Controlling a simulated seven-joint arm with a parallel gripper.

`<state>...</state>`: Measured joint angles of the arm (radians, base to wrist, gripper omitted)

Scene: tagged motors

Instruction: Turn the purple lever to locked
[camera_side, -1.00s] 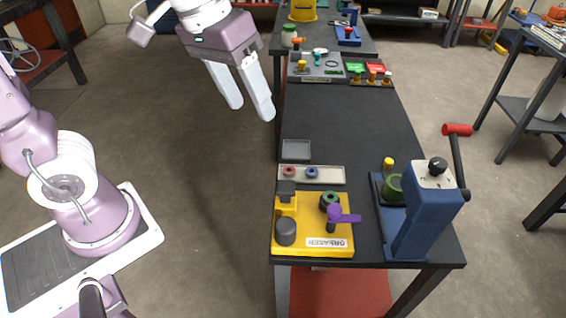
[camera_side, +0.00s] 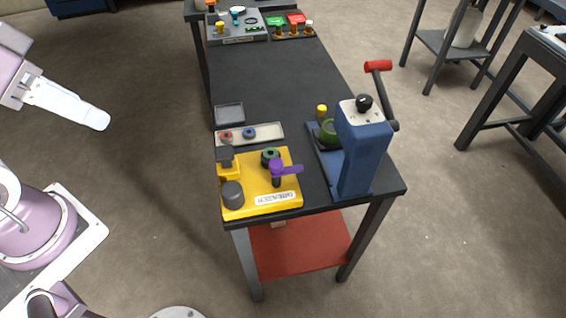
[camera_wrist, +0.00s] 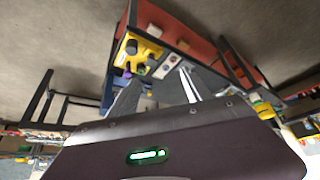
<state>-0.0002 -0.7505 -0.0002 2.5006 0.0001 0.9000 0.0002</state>
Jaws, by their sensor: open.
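The purple lever (camera_side: 285,169) stands on the front right part of a yellow fixture (camera_side: 240,208) near the bench's front end. Its handle points right in the side view. A black-and-green round part (camera_side: 270,157) is just behind it, and dark grey blocks are on the fixture's left. The yellow fixture (camera_wrist: 150,49) is also in the wrist view, small and far off, with the lever (camera_wrist: 126,74) partly hidden. My gripper (camera_side: 105,121) is at the left, off the bench and well apart from the lever, its fingers pointing right. It is open and empty in the wrist view (camera_wrist: 160,88).
A tall blue press (camera_side: 360,160) with a red-tipped crank stands right of the fixture. A pale tray (camera_side: 265,132) with red and blue rings and a dark grey tray (camera_side: 229,114) lie behind it. The middle of the black bench (camera_side: 285,80) is clear.

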